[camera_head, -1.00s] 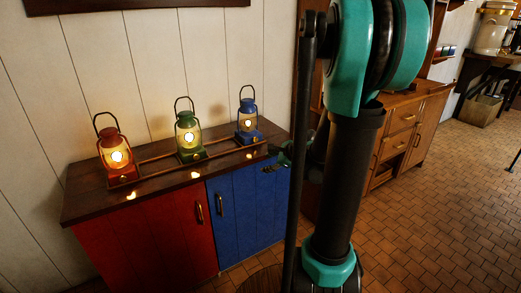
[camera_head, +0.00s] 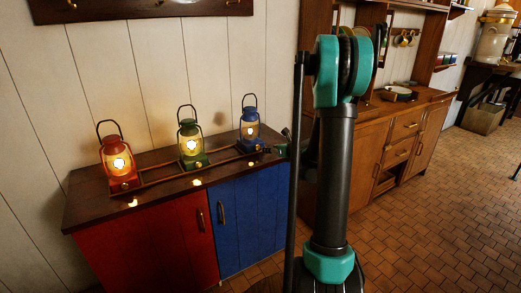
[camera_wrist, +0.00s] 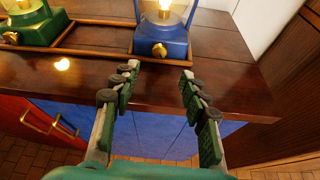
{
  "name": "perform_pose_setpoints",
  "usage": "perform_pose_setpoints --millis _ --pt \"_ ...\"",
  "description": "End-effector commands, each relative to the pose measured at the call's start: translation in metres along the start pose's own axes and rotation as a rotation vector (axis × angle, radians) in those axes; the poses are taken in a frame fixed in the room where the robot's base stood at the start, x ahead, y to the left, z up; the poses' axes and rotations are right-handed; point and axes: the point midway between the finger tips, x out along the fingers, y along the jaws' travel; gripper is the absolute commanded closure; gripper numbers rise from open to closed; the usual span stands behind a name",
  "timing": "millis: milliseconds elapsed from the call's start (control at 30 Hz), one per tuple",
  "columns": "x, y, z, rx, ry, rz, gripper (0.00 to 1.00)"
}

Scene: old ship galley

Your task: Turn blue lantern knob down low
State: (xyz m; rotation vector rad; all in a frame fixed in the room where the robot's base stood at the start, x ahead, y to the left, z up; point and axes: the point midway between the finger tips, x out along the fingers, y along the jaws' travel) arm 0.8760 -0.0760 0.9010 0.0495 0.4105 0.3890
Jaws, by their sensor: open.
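The blue lantern (camera_head: 250,130) stands lit at the right end of the dark wooden counter. In the wrist view its blue base (camera_wrist: 162,36) is at the top centre, with a brass knob (camera_wrist: 159,50) on the near face. My gripper (camera_wrist: 160,75) is open and empty. Its two fingers point toward the base, with the knob ahead of and roughly between the fingertips, apart from them. In the head view my gripper (camera_head: 282,149) is a small shape at the counter's right end, largely hidden by my arm.
A lit green lantern (camera_head: 190,140) and a lit red lantern (camera_head: 117,158) stand to the left. A wooden rail (camera_wrist: 95,38) runs around the lantern bases. The counter's front strip (camera_wrist: 85,82) is bare. A wooden sideboard (camera_head: 385,140) stands behind my arm.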

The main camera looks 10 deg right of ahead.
Motion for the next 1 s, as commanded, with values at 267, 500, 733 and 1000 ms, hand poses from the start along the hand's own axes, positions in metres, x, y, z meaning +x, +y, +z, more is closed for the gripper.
perform_pose_setpoints --millis 267,500,733,1000 --pt "0.056 0.001 0.0 -0.001 0.001 0.003 0.56" --pt "0.087 0.001 0.0 -0.001 0.001 0.002 0.56" --pt "0.095 0.001 0.0 -0.001 0.0 0.0 0.56" --pt "0.095 0.001 0.0 -0.001 0.0 0.0 0.64"
